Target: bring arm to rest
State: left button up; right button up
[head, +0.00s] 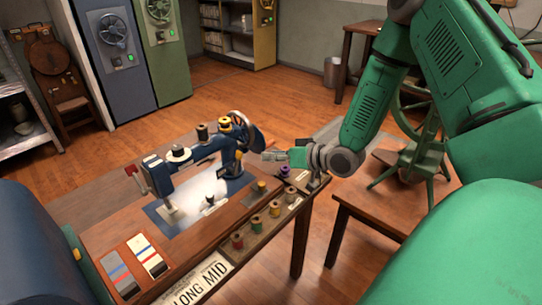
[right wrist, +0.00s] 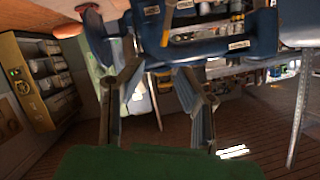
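My right arm, green, comes in from the right in the head view and bends down to my right gripper (head: 278,156). The gripper is beside the right end of the blue sewing machine (head: 195,158), above the spool rail; whether it touches anything I cannot tell. In the right wrist view, the two fingers of my right gripper (right wrist: 160,78) stand well apart with nothing visible held between them. My left gripper is not in view.
The sewing machine stands on a wooden table (head: 112,243) with several thread spools (head: 275,209) along its front right edge. A wooden table with a green wheeled device (head: 412,158) stands at right. Cabinets (head: 112,58) and shelves are behind. Floor (head: 262,105) is free beyond the table.

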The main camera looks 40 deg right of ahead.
dwell(0.6)
jog(key=s+a+f+g, duration=0.2)
jog(key=s+a+f, duration=0.1)
jog(key=f, duration=0.1)
jog(key=s+a+f+g+b, duration=0.1)
jog(key=s+a+f+g, duration=0.1)
jog(key=s+a+f, duration=0.1)
jog(key=s+a+f+n+g+h, duration=0.1)
jog(key=s+a+f+g, duration=0.1)
jog(key=s+a+f, duration=0.2)
jog(key=shift+a+f+g, duration=0.15)
jog(key=shift+a+f, duration=0.25)
jog(key=shift+f, duration=0.3)
jog(key=shift+a+f+g, duration=0.15)
jog(key=shift+a+f, duration=0.2)
jog(key=shift+f, duration=0.3)
jog(key=s+a+f+n+g+h, duration=0.1)
jog(key=s+a+f+g, duration=0.1)
jog(key=s, duration=0.7)
jog(key=s+a+f+g+h+b, duration=0.1)
jog(key=s+a+f+g, duration=0.2)
jog(key=s, duration=0.6)
notch_tip(320, 180, down, 2)
jog(key=shift+s+a+n+g, duration=0.25)
jog(key=shift+s+n+g, duration=0.15)
jog(key=shift+g, duration=0.2)
jog(key=shift+d, duration=0.1)
jog(key=shift+a, duration=0.2)
